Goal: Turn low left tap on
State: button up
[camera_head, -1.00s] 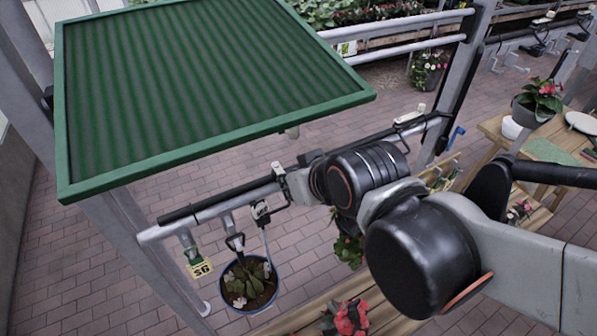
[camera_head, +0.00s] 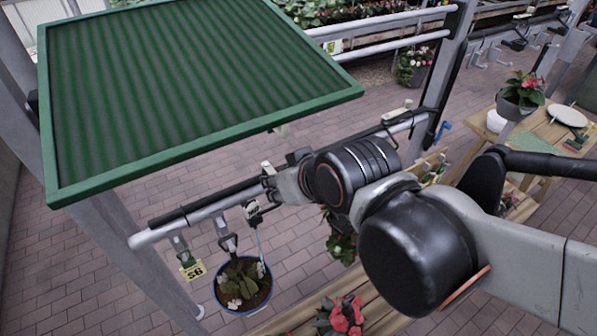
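No tap is clearly recognisable. A small blue handle-like part (camera_head: 443,128) shows beside the post at the right end of the low pipe (camera_head: 205,211); I cannot tell whether it is a tap. Small pale fittings sit along the pipe, one of them (camera_head: 267,168) right by the end of my arm. My gripper (camera_head: 274,187) is at the pipe's middle, left of my dark wrist joint. Its fingers are small and partly hidden, so I cannot tell whether they are open or touch anything.
A hanging pot (camera_head: 243,286) and a yellow tag (camera_head: 193,271) hang below the pipe. A wooden bench (camera_head: 375,308) with red flowers is underneath. Brick floor is clear at lower left.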

jog(key=v, duration=1.1)
jog(key=shift+s+a, duration=0.1)
dwell(0.5)
